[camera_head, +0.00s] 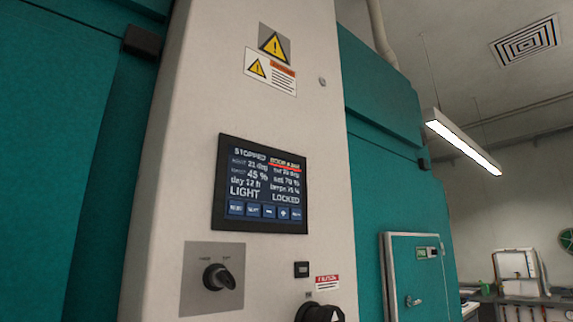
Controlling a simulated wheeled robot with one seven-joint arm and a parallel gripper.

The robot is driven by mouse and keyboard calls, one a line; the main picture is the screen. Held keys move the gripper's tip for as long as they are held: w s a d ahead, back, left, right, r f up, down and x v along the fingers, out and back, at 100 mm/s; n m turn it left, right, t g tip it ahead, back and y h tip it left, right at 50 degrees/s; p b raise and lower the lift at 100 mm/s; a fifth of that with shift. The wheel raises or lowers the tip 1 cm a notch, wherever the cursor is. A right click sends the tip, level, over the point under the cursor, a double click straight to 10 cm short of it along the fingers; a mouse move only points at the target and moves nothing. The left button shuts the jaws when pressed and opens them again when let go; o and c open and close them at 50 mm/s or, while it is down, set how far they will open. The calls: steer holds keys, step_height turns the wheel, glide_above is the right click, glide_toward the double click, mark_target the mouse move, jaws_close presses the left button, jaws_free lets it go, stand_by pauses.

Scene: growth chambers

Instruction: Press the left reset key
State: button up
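A dark control screen (262,184) is set in the pale column between teal chamber walls. It reads STOPPED, LIGHT and LOCKED, with a red-underlined line at its top right. A row of several small blue keys runs along the bottom of the screen. The leftmost key (236,208) is at the screen's lower left corner; its lettering is too small to read surely. Nothing covers the screen or its keys. My gripper is not in view.
A black rotary switch (219,277) on a grey plate sits below the screen. A small black socket (301,269) and a caution label (327,282) are to its right. A dark rounded part (318,313) is cut by the bottom edge. A teal cabinet (418,275) stands at right.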

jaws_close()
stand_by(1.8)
